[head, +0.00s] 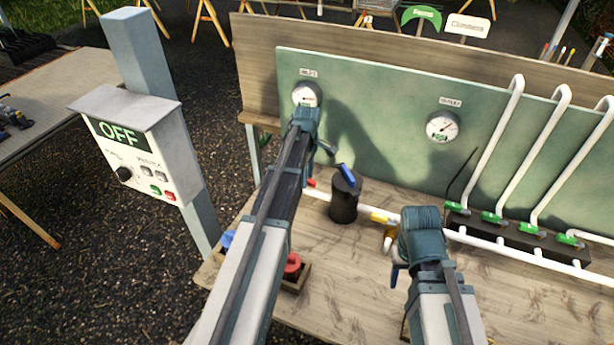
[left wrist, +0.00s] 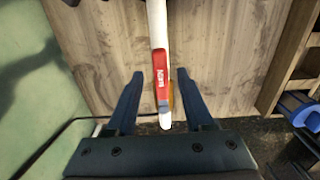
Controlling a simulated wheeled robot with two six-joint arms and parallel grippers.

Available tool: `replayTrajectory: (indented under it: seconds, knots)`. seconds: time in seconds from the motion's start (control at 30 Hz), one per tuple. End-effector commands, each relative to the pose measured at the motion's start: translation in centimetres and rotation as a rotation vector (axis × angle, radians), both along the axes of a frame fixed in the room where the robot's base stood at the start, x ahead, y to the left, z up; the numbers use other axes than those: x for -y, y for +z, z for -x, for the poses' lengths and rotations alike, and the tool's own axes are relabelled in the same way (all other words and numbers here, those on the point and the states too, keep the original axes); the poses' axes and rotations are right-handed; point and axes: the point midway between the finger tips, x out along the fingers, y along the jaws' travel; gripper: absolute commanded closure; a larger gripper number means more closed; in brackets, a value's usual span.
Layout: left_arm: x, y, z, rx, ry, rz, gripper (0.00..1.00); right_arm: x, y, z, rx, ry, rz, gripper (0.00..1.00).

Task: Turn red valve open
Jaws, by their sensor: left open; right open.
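The red valve handle (left wrist: 160,80) lies along the white pipe in the left wrist view, with small unreadable lettering on it. A bit of red handle (head: 310,183) also shows beside my left arm in the head view. My left gripper (left wrist: 160,78) is open, one finger on each side of the handle and pipe, with a visible gap on both sides. Whether the fingers are level with the handle is hard to tell. In the head view my left gripper (head: 326,148) is partly hidden by its wrist. My right gripper (head: 394,274) is open at the bench's right-middle, mostly hidden by its own wrist.
A black cylinder with a blue lever (head: 347,173) stands right of my left gripper. A yellow fitting (head: 380,217) is on the pipe. A green panel (head: 380,120) with two gauges stands behind. A red knob (head: 292,263) sits in a box. The control box (head: 130,145) reads OFF.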

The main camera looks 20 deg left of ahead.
Motion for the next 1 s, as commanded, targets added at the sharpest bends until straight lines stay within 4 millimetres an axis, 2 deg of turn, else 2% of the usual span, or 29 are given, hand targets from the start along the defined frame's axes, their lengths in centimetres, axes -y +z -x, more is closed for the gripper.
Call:
replayTrajectory:
  seconds: [0.27, 1.0]
  knots:
    - [0.0, 2.1, 0.0, 0.000, 0.000, 0.000, 0.47, 0.0, 2.1, 0.0, 0.000, 0.001, 0.000, 0.48]
    - [0.0, 12.8, 0.0, 0.000, 0.000, 0.000, 0.47, 0.0, 12.8, 0.0, 0.000, -0.011, -0.003, 0.48]
